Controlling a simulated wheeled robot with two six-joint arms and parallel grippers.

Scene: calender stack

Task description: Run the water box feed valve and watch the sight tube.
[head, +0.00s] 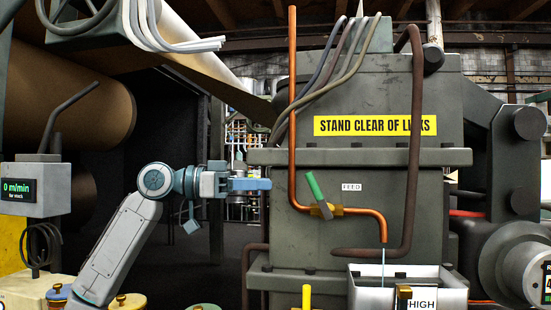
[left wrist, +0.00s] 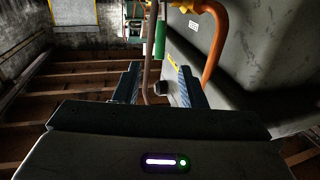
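The feed valve (head: 327,210) is brass, on a copper pipe (head: 292,100) in front of the grey machine. Its green handle (head: 316,186) slants up and left, and it also shows in the left wrist view (left wrist: 160,38). A thin pale stream of water (head: 383,264) falls from the pipe's end into the water box (head: 372,295). A brass fitting (head: 404,293) stands at the box beside a HIGH label; I cannot tell a sight tube level. My left gripper (head: 268,184) is open and empty, left of the pipe and apart from the handle. My right gripper is out of view.
A FEED tag (head: 351,187) and a yellow warning sign (head: 375,126) are on the machine. A brown pipe (head: 413,140) bends right of the valve. A display (head: 18,189) reads 0 m/min at left. A yellow post (head: 306,296) stands low near the box.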

